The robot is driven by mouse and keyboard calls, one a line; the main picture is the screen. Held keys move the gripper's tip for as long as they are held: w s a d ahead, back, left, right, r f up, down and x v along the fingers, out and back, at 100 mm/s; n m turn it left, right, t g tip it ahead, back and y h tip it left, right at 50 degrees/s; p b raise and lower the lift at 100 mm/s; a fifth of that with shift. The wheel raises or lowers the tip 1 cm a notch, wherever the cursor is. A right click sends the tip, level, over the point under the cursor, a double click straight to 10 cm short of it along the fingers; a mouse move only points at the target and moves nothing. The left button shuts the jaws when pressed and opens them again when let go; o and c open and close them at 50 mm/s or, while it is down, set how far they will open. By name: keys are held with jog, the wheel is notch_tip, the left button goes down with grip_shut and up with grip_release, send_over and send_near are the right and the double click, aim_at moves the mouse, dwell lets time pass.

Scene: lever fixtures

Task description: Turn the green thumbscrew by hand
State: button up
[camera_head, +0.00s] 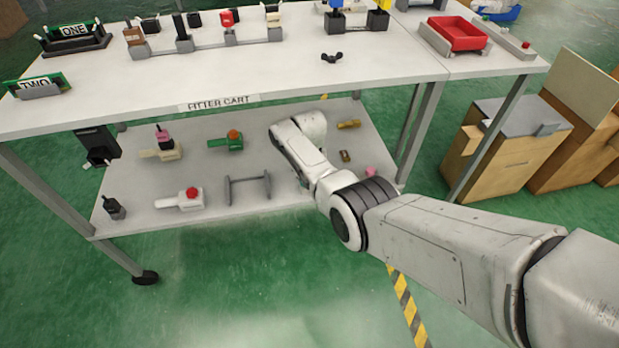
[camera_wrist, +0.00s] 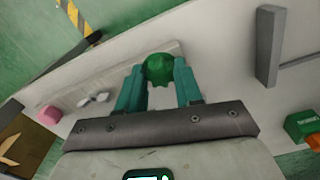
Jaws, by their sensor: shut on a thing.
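The green thumbscrew (camera_wrist: 158,66) shows in the wrist view as a round knob with a lobed edge, over the pale shelf. My gripper (camera_wrist: 159,82) has its two teal fingers shut on the knob, one on each side. The lower part of the thumbscrew is hidden by the fingers, and its mount is hard to make out. In the head view my white hand (camera_head: 300,140) is over the cart's lower shelf. The fingers and thumbscrew are hidden there.
The lower shelf (camera_head: 225,170) holds a green block with an orange knob (camera_head: 234,135), a white block with a red button (camera_head: 191,193), a grey bar fixture (camera_head: 247,188) and a pink knob (camera_head: 371,172). The upper tabletop (camera_head: 240,75) overhangs it.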

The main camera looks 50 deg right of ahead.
jog(key=shift+m, duration=0.6)
jog(key=o, duration=1)
jog(key=shift+o, duration=0.2)
jog(key=shift+r+p, duration=1.8)
jog(key=shift+r, duration=1.95)
